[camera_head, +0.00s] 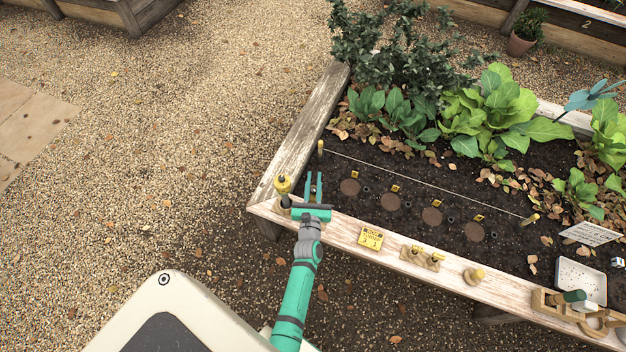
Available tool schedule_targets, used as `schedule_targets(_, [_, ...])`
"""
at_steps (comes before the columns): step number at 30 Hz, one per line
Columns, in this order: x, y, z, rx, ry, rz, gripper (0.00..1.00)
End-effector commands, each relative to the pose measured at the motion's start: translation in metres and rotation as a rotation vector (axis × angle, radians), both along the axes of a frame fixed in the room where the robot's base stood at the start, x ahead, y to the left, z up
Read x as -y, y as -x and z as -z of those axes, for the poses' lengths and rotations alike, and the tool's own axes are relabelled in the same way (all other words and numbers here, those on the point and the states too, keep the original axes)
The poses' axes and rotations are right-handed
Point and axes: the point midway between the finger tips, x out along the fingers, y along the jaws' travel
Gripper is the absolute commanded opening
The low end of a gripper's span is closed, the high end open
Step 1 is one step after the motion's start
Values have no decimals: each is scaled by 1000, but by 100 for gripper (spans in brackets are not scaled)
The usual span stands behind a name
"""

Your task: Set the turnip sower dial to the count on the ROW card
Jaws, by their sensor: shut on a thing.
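My gripper (314,188) is over the near left corner of the raised bed, its two teal fingers pointing away from me. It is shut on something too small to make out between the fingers. A yellow, knob-topped device (283,185), perhaps a sower, stands upright on the corner of the bed's rim, just left of the fingers. I cannot tell whether they touch. A yellow card (370,237) with small dark marks lies on the front rim; its count is not clearly legible. A brass double-knobbed fitting (423,257) and a single brass knob (474,275) sit farther right. No dial marks are readable.
The bed's front rim (338,226) runs to the lower right. A string line (430,180) crosses the soil behind round brown patches with small yellow tags. A white tray (582,280) and a wooden tool holder (560,300) are at right. Leafy plants fill the back.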

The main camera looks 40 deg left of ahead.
Motion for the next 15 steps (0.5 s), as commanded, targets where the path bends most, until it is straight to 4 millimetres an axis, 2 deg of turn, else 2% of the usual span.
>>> schedule_targets(3, [0,0,-1,2,0,0,0])
schedule_targets(4, [0,0,-1,2,0,0,20])
schedule_targets(6, [0,0,-1,2,-1,0,37])
schedule_targets(15, [0,0,0,1,-1,0,37])
